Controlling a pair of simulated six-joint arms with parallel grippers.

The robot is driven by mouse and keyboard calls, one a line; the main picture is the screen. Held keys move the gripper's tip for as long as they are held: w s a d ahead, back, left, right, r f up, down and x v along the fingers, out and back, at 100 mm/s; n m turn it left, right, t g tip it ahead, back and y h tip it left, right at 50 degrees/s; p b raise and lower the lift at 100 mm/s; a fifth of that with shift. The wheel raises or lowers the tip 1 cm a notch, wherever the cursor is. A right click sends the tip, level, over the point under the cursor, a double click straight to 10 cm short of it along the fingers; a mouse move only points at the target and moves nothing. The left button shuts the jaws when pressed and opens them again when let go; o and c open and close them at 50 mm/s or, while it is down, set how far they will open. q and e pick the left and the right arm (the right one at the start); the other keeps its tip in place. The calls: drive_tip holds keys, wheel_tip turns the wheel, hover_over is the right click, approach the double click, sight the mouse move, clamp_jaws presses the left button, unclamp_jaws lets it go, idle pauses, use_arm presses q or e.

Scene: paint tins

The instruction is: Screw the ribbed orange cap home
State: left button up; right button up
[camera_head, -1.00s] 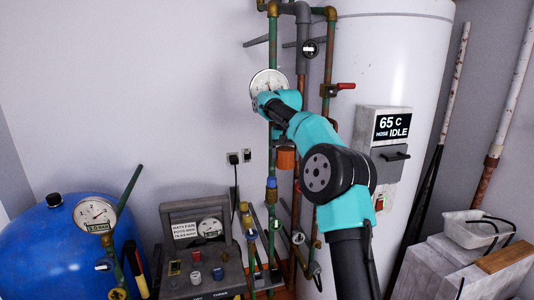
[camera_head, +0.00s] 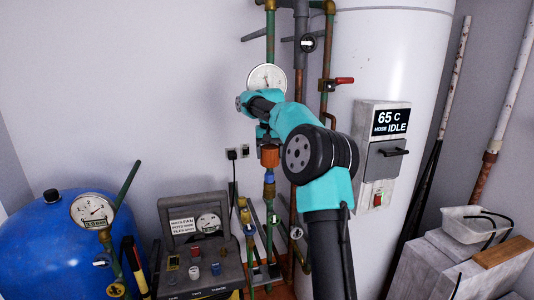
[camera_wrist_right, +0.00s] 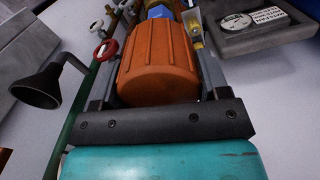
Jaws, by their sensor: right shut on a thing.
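The ribbed orange cap (camera_head: 269,156) is upright between the fingers of my right gripper (camera_head: 267,141), which is shut on it from above. In the right wrist view the cap (camera_wrist_right: 160,58) fills the space between the two grey fingers. A blue fitting (camera_head: 269,177) on a green pipe is directly below the cap in the head view. Its blue part (camera_wrist_right: 158,12) also shows just beyond the cap's far end in the wrist view. I cannot tell whether cap and fitting touch or how far the threads are engaged. My left gripper is out of view.
A round gauge (camera_head: 266,78) and vertical pipes stand close behind my right gripper. A white tank (camera_head: 390,60) with a control box (camera_head: 383,150) is at right. A grey gauge panel (camera_head: 205,245) and blue tank (camera_head: 45,250) are at lower left. The left wall area is clear.

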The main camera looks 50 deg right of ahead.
sight(269, 173)
drive_tip(key=shift+f, duration=2.9)
drive_tip(key=shift+f, duration=1.65)
